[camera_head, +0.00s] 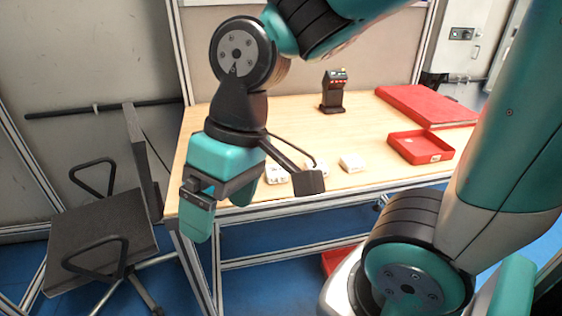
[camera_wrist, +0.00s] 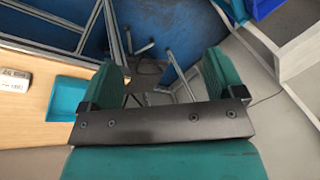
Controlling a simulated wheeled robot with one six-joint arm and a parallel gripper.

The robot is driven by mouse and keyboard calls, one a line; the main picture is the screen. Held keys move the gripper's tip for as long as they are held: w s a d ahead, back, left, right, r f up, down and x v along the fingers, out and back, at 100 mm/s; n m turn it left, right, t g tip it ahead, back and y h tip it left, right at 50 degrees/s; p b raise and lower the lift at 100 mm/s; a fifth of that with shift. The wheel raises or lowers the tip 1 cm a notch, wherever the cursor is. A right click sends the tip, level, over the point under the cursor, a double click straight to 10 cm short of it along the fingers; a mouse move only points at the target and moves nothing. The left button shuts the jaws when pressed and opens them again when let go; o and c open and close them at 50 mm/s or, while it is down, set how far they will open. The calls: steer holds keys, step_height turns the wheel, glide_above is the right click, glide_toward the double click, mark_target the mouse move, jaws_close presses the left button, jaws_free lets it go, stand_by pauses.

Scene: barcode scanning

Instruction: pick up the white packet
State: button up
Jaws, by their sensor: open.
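A small white packet (camera_head: 276,174) lies near the table's front edge in the head view, just right of my gripper and partly hidden by it. Another white packet (camera_head: 352,162) lies farther right. My gripper (camera_head: 218,208) hangs at the table's front left corner, its teal fingers apart and empty. In the wrist view my gripper (camera_wrist: 163,80) has floor and metal legs between its fingers. A white packet with dark print (camera_wrist: 14,80) is at the far left there, outside the fingers. I cannot tell which packet this is.
The wooden table (camera_head: 240,112) carries a black scanner-like device (camera_head: 333,92), a red tray (camera_head: 420,147) and a red flat box (camera_head: 425,104). A dark chair (camera_head: 95,235) stands left. The wrist view shows a cyan tray (camera_wrist: 67,98) at the table edge.

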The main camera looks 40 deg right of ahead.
steer(key=w+d+r+m+h+p, duration=0.1)
steer(key=w+d+r+m+p, duration=0.15)
steer(key=w+d+m, duration=0.75)
steer(key=m+h+p, duration=0.3)
steer(key=m+p, duration=0.2)
steer(key=m, duration=1.4)
glide_above(317, 164)
step_height(317, 164, down, 4)
steer(key=f+p, duration=0.1)
steer(key=f, duration=0.4)
steer(key=f+p, duration=0.1)
steer(key=f, duration=0.5)
steer(key=shift+w+a+f, duration=0.15)
steer(key=shift+a+f, duration=0.05)
steer(key=shift+f, duration=0.05)
steer(key=shift+s+d+f+p, duration=0.1)
steer(key=shift+f+p, duration=0.55)
steer(key=shift+f, duration=0.75)
steer(key=shift+s+d+f+p, duration=0.1)
steer(key=shift+f+p, duration=0.5)
steer(key=shift+f, duration=0.8)
steer(key=shift+a, duration=0.1)
steer(key=c, duration=1.1)
